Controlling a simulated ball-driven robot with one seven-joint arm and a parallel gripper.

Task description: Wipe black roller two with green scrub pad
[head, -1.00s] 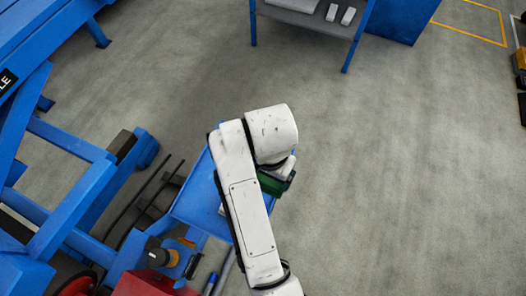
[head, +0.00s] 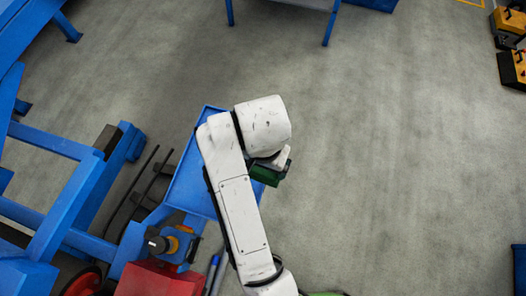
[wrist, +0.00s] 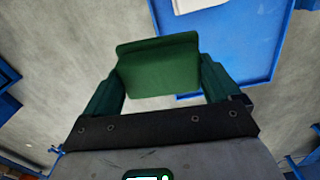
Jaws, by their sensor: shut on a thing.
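My gripper (wrist: 157,80) has dark green fingers, and in the wrist view it is shut on the green scrub pad (wrist: 158,62), held between the fingertips. In the head view the white arm hides most of the gripper, and a small dark green part (head: 267,174) shows below the arm's end, beside the blue tray's right side. The pad is over bare floor and the tray edge in the wrist view, touching nothing else that I can see. I cannot pick out black roller two for certain; thin black bars (head: 133,197) lie by the blue frame at the left.
The blue tray (head: 187,183) lies left of my arm; it also shows in the wrist view (wrist: 240,45) with a white item on it. A blue frame (head: 60,205) and red box (head: 158,279) stand left. Yellow-black items (head: 510,65) stand far right. Floor between is open.

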